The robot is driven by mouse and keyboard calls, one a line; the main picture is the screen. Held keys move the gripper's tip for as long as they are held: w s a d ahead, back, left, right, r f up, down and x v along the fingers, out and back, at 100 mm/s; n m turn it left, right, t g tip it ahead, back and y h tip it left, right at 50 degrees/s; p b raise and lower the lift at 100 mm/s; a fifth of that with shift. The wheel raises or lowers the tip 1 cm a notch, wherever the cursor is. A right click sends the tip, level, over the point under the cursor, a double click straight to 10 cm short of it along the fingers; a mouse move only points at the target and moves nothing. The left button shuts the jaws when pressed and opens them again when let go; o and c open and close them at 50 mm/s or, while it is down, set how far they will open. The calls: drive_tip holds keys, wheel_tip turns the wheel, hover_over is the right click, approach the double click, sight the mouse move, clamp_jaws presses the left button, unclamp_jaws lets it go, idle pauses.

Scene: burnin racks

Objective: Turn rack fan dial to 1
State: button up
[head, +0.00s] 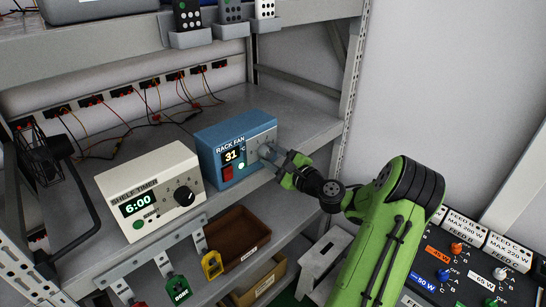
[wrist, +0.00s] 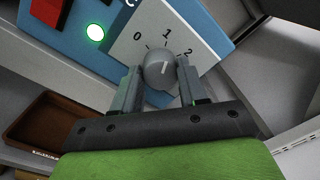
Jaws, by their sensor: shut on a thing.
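The blue RACK FAN box (head: 233,147) stands on the middle shelf, its display reading 31, with a red switch and a lit green lamp. My gripper (head: 277,165) is at the right part of its front and hides most of the dial. In the wrist view, the round grey dial (wrist: 159,70) sits between my two fingers (wrist: 158,84), which are shut on it from both sides. The plate behind it is marked 0, 1 and 2. The dial's short white line appears to point up and slightly right, roughly toward the 1.
A white SHELF TIMER box (head: 150,190) showing 6:00 stands left of the fan box. A brown bin (head: 236,239) and coloured tags hang or sit below the shelf edge. A rack upright (head: 350,90) and a FEED switch panel (head: 470,265) are to the right.

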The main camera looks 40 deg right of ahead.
drive_tip(key=o, duration=1.1)
drive_tip(key=shift+c, duration=0.2)
drive_tip(key=s+b, duration=0.1)
drive_tip(key=s, duration=1.4)
drive_tip(key=shift+s+f, duration=0.3)
drive_tip(key=shift+s, duration=0.1)
